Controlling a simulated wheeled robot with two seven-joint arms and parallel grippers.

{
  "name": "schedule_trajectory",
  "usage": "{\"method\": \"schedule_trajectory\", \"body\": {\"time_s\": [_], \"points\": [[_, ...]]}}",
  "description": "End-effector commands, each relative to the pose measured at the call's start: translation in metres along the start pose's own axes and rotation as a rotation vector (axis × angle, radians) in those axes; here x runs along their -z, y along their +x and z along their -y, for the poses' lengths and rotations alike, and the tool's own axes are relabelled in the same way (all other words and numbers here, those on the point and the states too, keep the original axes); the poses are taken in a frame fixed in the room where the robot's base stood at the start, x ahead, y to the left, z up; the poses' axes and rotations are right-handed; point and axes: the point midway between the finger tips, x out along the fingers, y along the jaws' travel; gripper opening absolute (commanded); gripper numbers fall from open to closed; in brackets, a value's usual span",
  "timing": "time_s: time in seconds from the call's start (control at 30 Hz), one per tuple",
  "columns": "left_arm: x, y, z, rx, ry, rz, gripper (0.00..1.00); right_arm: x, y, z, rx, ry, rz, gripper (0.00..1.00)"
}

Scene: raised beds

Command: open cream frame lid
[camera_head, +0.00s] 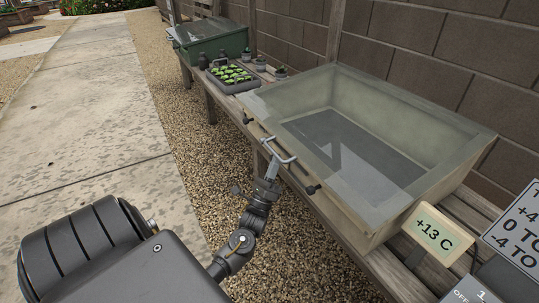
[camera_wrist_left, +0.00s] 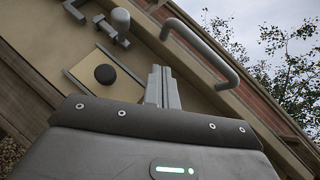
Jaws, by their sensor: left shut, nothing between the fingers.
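The cream frame (camera_head: 366,222) stands on a wooden bench at the right, its clear lid (camera_head: 405,180) lying over the box with the inside showing through. A grey U-shaped handle (camera_head: 287,160) sticks out from its front edge. My left gripper (camera_head: 273,165) is shut and empty, its fingertips close by the handle. In the left wrist view the shut fingers (camera_wrist_left: 161,82) point up at the front of the frame, with the handle (camera_wrist_left: 212,48) beside them to the right. I cannot tell whether they touch it. My right gripper is out of view.
Dark knobs (camera_head: 313,189) sit on the frame's front. A sign reading +13 C (camera_head: 439,233) stands at its near right. A seedling tray (camera_head: 233,88) and a green frame (camera_head: 208,48) are farther back. A brick wall stands behind; gravel and paving (camera_head: 90,110) lie open at left.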

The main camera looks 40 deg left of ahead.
Motion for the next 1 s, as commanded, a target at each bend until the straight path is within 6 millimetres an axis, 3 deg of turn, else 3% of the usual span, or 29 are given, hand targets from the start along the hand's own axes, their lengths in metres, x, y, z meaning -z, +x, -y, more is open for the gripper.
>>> {"method": "schedule_trajectory", "body": {"time_s": [0.3, 1.0], "points": [[-0.026, 0.023, 0.0, 0.001, 0.0, 0.001, 0.0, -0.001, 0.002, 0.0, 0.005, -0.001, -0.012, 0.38], [-0.032, 0.03, 0.004, -0.003, 0.003, -0.008, 0.0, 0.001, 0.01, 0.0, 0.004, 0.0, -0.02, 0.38]]}}
